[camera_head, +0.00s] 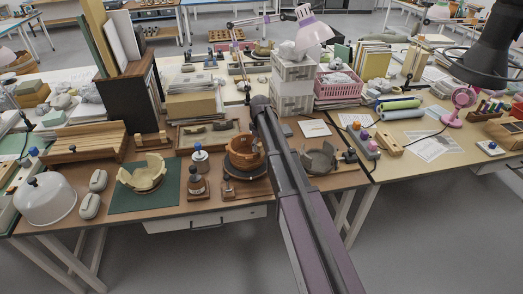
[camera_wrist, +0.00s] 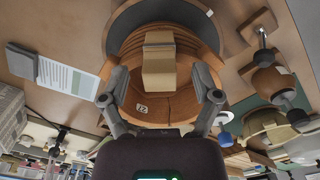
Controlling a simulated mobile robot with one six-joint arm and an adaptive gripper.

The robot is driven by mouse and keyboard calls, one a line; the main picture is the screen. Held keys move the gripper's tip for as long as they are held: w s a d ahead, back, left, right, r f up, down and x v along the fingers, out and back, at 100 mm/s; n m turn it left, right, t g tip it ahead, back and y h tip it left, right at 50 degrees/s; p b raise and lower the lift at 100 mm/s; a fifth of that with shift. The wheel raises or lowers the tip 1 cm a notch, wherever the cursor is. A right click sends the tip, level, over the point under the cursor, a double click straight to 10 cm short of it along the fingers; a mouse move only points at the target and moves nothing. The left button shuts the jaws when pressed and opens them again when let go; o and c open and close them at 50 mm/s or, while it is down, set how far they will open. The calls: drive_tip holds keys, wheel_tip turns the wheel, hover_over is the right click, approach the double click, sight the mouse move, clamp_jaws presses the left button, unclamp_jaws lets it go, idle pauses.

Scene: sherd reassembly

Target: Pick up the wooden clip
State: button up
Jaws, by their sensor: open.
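In the wrist view, a pale wooden block-like piece, which looks like the wooden clip (camera_wrist: 158,68), sits at an orange-brown pot (camera_wrist: 185,98). My gripper (camera_wrist: 163,84) is open, with one finger on each side of the clip and a gap on both sides. Neither finger visibly touches it. The pot carries a small white label. In the head view the orange pot (camera_head: 240,158) stands on a dark round stand near the table's front edge. My arm crosses in front of it and hides its right part. I cannot make out the clip or fingertips there.
A pale broken bowl (camera_head: 142,178) rests on a green mat (camera_head: 120,205) to the left. A blue-topped bottle (camera_head: 200,160) stands close left of the pot. A grey broken bowl (camera_head: 318,158) lies right of my arm. White drawers (camera_head: 292,85) stand behind.

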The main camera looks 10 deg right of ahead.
sight(259, 144)
drive_tip(key=c, duration=0.8)
drive_tip(key=shift+c, duration=0.2)
drive_tip(key=shift+r, duration=0.1)
wheel_tip(259, 144, up, 10)
drive_tip(key=p, duration=1)
drive_tip(key=shift+a, duration=0.15)
idle(0.7)
